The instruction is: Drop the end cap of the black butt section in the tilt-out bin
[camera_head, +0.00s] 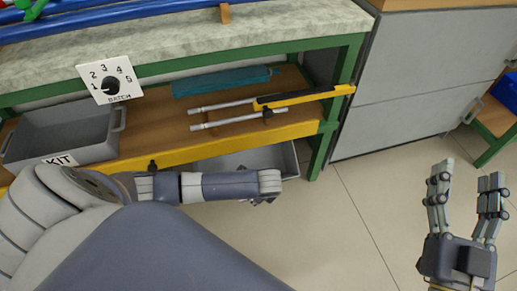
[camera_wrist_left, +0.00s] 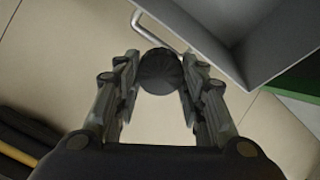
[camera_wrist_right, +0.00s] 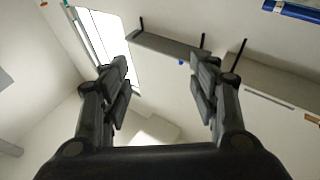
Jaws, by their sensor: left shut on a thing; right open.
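A round dark end cap (camera_wrist_left: 160,72) sits between the fingers of my left gripper (camera_wrist_left: 158,85) in the left wrist view. The gripper is shut on it. In the head view this left gripper (camera_head: 268,188) is by the grey tilt-out bin (camera_head: 290,160) below the shelf, and the cap is mostly hidden there. In the left wrist view, the bin (camera_wrist_left: 235,45) with its bar handle lies beyond and right of the cap; the cap appears against the floor beside it. My right gripper (camera_head: 466,200) is open and empty over the floor at the right.
A grey KIT tray (camera_head: 60,135) stands on the shelf at left. Pale rods (camera_head: 220,105), a black-and-yellow bar (camera_head: 300,97) and a teal case (camera_head: 222,82) lie on the shelf. A grey cabinet (camera_head: 410,90) stands at right. The floor (camera_head: 340,230) between is clear.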

